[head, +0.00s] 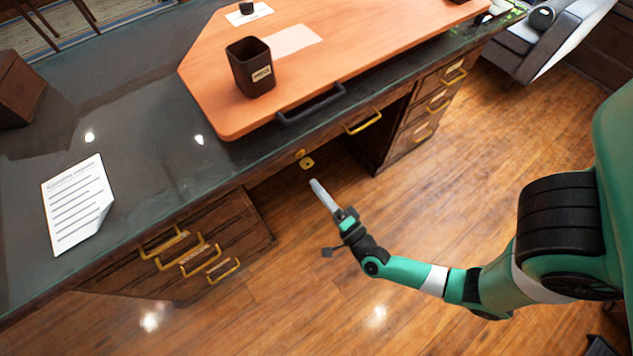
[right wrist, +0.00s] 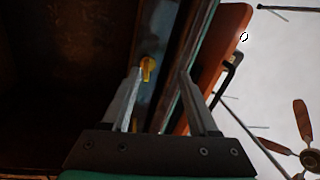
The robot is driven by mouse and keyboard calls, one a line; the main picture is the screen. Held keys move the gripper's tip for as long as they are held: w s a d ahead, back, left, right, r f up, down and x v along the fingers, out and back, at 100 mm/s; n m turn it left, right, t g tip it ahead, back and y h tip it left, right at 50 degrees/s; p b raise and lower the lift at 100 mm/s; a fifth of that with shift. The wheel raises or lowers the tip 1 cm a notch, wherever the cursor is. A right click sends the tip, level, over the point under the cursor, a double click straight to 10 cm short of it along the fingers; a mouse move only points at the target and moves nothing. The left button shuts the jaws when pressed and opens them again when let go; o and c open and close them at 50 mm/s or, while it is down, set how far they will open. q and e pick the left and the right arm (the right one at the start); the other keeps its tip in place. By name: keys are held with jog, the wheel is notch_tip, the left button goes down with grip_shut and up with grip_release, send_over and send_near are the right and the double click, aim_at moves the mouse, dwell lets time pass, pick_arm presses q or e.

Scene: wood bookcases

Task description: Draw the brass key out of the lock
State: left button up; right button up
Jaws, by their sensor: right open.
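The brass key (head: 307,162) is at the lock in the dark front under the desk's edge. A small round brass piece (head: 300,153) shows just above it. In the right wrist view the key (right wrist: 148,69) is yellow, near the tip of the left-hand finger and inside the span of the jaws. My right gripper (head: 316,184) is open and empty, just below and in front of the key; a small gap shows between them in the head view. In the right wrist view its fingers (right wrist: 160,72) stand wide apart. My left gripper is in neither view.
The dark desk (head: 135,165) bears an orange board (head: 215,95) with a black handle (head: 310,103) overhanging near the lock. A dark cup (head: 250,68) stands on the board. Brass-handled drawers (head: 205,245) flank the open knee space. Free floor (head: 330,285) lies in front.

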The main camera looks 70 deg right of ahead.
aim_at(308, 165)
jog(key=shift+m+g+h, duration=0.3)
jog(key=shift+m+g, duration=0.1)
jog(key=shift+g, duration=0.1)
jog(key=w+d+b, duration=0.1)
jog(key=w+d, duration=0.1)
jog(key=d, duration=0.1)
jog(key=w+d+b, duration=0.1)
jog(key=w+d, duration=0.2)
jog(key=shift+w+d+f, duration=0.15)
jog(key=shift+w+d, duration=0.15)
grip_shut()
dwell(0.5)
